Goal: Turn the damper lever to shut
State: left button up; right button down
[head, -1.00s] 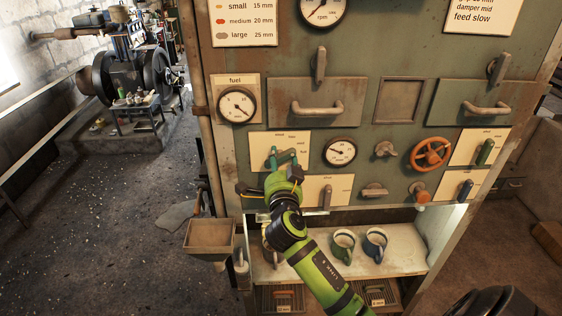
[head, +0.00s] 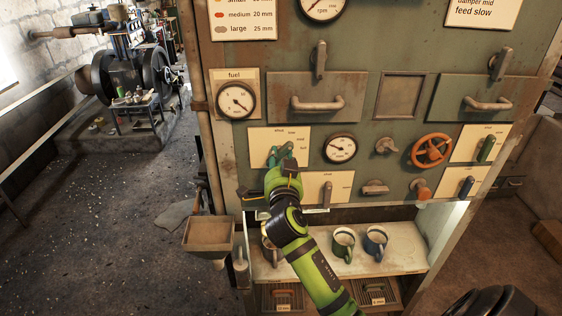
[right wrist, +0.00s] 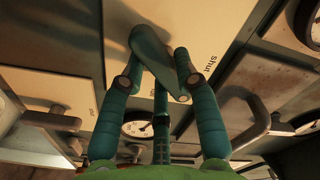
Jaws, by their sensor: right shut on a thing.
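The teal damper lever (right wrist: 165,65) is on a cream plate (head: 262,137) at the left of the green panel. In the right wrist view its end sits between my two teal fingers, with the printed word "shut" just to its right. My right gripper (head: 280,154) is at this plate in the head view, and it also shows in the right wrist view (right wrist: 165,75). It is shut on the lever. In the head view the fingers and lever share a colour and overlap, so the lever's exact angle is hard to tell.
A round gauge (head: 341,148) and an orange handwheel (head: 431,151) are to the right. A second cream plate with a grey lever (head: 327,194) is close below. A hopper tray (head: 207,234) juts out at lower left. Mugs (head: 343,243) stand on the shelf below.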

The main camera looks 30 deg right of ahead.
jog(key=n, duration=0.8)
jog(key=shift+n, duration=0.3)
jog(key=shift+d+n, duration=0.1)
jog(key=shift+n, duration=0.2)
jog(key=c, duration=0.9)
grip_release()
jog(key=shift+c, duration=0.2)
jog(key=shift+s, duration=0.1)
jog(key=v, duration=0.7)
jog(key=shift+s+a, duration=0.2)
